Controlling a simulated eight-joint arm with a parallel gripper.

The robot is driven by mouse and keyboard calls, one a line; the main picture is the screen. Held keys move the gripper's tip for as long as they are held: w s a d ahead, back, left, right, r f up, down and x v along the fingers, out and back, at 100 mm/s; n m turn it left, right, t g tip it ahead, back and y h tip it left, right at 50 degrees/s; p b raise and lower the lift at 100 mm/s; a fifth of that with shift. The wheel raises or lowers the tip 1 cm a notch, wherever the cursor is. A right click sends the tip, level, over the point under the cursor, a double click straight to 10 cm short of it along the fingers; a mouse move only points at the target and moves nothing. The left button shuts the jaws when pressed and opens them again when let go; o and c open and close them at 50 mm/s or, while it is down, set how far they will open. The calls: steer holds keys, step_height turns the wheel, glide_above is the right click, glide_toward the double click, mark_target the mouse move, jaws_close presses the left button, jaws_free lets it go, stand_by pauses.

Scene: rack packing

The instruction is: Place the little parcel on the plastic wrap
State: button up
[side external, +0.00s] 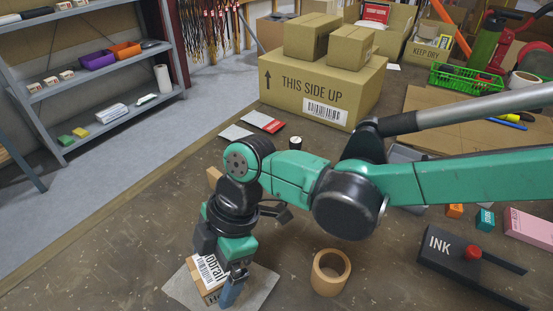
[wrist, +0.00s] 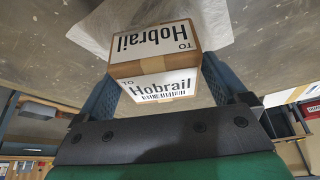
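The little parcel, a brown box with white "Hobrail" labels, is at the bottom left in the side view (side external: 209,270) and in the middle of the wrist view (wrist: 150,40). My gripper (wrist: 155,72) has one blue finger on each side of it and looks shut on it. In the side view my gripper (side external: 232,288) points down and partly hides the parcel. The plastic wrap, a pale translucent sheet, lies flat on the table under the parcel (side external: 262,284) and shows at the top of the wrist view (wrist: 92,32). I cannot tell whether the parcel touches the wrap.
A tape roll (side external: 331,272) stands right of the wrap. A large carton (side external: 320,90) with smaller boxes stands behind. Flat packets (side external: 264,122) lie before it. The table around the wrap is mostly clear.

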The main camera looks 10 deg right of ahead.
steer(key=shift+r, duration=0.1)
steer(key=v, duration=1.2)
steer(key=w+d+r+m+t, duration=0.25)
steer(key=d+m, duration=0.35)
steer(key=d, duration=0.3)
steer(key=s+d+f+m+t+h, duration=0.2)
steer(key=d+m, duration=0.6)
steer(key=d, duration=0.4)
steer(key=s+d+f+m+t+h, duration=0.1)
steer(key=d+f+m+t+h, duration=0.1)
steer(key=d+m, duration=0.6)
steer(key=d+f+t, duration=0.1)
steer(key=d+t, duration=0.1)
steer(key=d, duration=0.2)
steer(key=shift+s+m, duration=0.3)
steer(key=shift+s, duration=0.05)
